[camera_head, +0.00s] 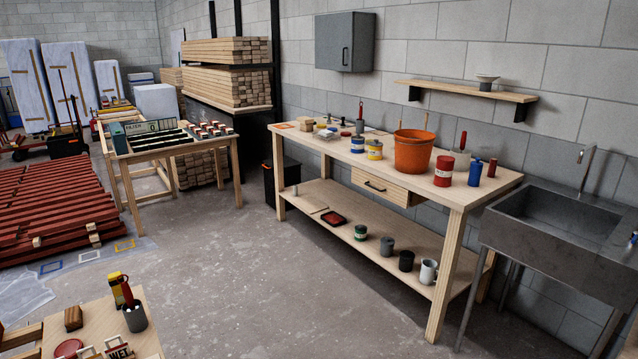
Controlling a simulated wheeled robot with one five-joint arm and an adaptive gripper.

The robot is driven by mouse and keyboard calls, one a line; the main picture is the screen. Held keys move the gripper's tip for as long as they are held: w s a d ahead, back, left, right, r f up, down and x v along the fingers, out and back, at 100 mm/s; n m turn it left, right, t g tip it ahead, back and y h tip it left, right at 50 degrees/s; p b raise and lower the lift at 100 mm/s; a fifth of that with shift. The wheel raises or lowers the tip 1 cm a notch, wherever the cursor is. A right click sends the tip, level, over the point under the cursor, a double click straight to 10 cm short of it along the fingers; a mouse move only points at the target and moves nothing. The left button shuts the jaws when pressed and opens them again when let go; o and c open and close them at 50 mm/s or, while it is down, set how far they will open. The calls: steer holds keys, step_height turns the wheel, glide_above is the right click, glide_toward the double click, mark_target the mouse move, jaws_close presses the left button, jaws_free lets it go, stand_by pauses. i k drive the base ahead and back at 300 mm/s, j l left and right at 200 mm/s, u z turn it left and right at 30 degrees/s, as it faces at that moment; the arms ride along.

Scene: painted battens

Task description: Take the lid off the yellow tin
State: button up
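My gripper is not in view.
A red tin (444,171) and a blue bottle (474,172) stand right of the bucket. The bench has a drawer (380,186) and a lower shelf (330,226) holding several pots. A metal sink (555,222) is at right. Concrete floor (240,285) before the bench is clear.

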mark_target(375, 153)
steer(key=i, duration=2.15)
steer(key=i+u, duration=0.1)
steer(key=i, duration=0.55)
steer(key=i+l+u, duration=0.15)
steer(key=i, duration=0.45)
steer(key=i+l+u, duration=0.1)
steer(key=i, duration=0.55)
steer(key=i+l+u, duration=0.35)
steer(key=i, duration=0.15)
steer(key=i+l+u, duration=0.4)
steer(key=i+j, duration=0.05)
steer(key=i, duration=0.05)
